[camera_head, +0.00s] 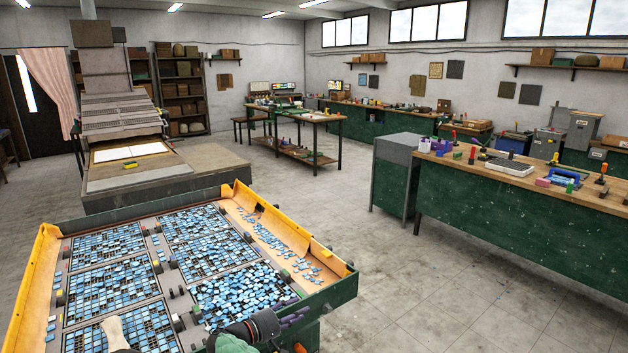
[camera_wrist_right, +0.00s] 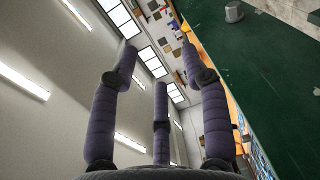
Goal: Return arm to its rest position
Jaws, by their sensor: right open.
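My right gripper (camera_head: 292,316) shows at the bottom of the head view, in front of the lower right corner of the tile table. In the right wrist view, its dark purple padded fingers (camera_wrist_right: 160,68) are spread apart with nothing between them. The tile table (camera_head: 338,290) has a green side and yellow raised rims. Its framed compartments hold many small blue mosaic tiles (camera_head: 236,293). My left gripper does not show in the head view.
A beige handle-like piece (camera_head: 115,333) stands at the table's lower left. Loose blue tiles lie on the orange side tray (camera_head: 268,232). A green workbench (camera_head: 500,215) with tools stands right, beside a grey cabinet (camera_head: 394,178). The floor (camera_head: 400,285) between is clear.

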